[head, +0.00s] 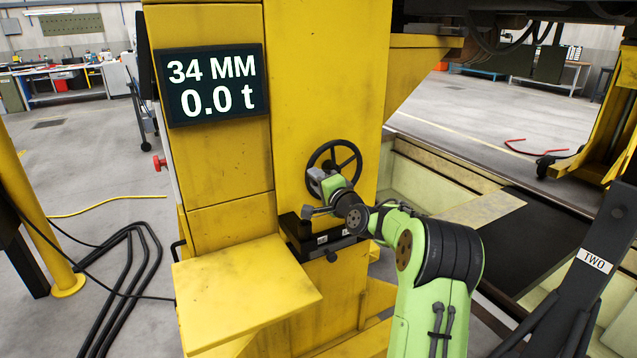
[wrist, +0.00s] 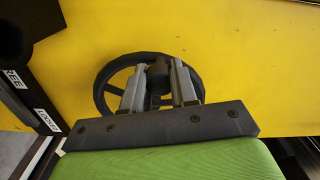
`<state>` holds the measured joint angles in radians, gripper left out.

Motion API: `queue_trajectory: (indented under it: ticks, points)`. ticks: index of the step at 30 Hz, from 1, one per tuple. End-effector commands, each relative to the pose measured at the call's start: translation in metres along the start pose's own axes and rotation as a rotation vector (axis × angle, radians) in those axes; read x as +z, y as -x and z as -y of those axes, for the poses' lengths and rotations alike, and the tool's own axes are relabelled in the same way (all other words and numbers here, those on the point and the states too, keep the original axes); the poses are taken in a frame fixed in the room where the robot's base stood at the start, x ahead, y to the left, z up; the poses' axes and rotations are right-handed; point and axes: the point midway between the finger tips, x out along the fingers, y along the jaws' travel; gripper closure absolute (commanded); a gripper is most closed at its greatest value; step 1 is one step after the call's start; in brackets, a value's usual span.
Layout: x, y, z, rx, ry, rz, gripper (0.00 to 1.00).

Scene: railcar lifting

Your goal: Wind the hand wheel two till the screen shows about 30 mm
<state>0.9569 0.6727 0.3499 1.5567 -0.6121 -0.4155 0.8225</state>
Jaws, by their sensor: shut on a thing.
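The black hand wheel (head: 349,158) is mounted on the front of the yellow lifting column (head: 325,60). The screen (head: 212,86) on the column reads 34 MM and 0.0 t. My gripper (head: 318,179) is at the lower left of the wheel in the head view. In the wrist view the wheel (wrist: 103,85) lies behind my two grey fingers, and my gripper (wrist: 158,84) is shut on a dark knob of the wheel between them. The fingers hide part of the wheel's rim. A plate marked TWO (head: 594,261) is at the right.
A yellow shelf (head: 245,290) juts out at the column's lower left. A black box (head: 318,237) sits just below the wheel, close to my wrist. A red knob (head: 159,163) is on the column's left side. Black bent bars (head: 130,265) lie on the floor at left.

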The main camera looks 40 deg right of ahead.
Motion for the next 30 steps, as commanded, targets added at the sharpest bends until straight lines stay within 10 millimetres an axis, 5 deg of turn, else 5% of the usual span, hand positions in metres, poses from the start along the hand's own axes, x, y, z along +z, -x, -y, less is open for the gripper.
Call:
queue_trajectory:
  ticks: [8,9,13,23,30]
  points:
    - [0.000,0.000,-0.002,0.004,-0.002,0.001,1.00]
    - [0.000,0.000,-0.002,0.004,-0.002,0.001,0.68]
    - [0.000,0.000,-0.001,0.003,-0.002,0.001,0.48]
    - [0.000,0.004,-0.001,0.002,-0.001,0.000,0.47]
    - [-0.002,0.060,-0.001,0.006,-0.003,-0.005,0.47]
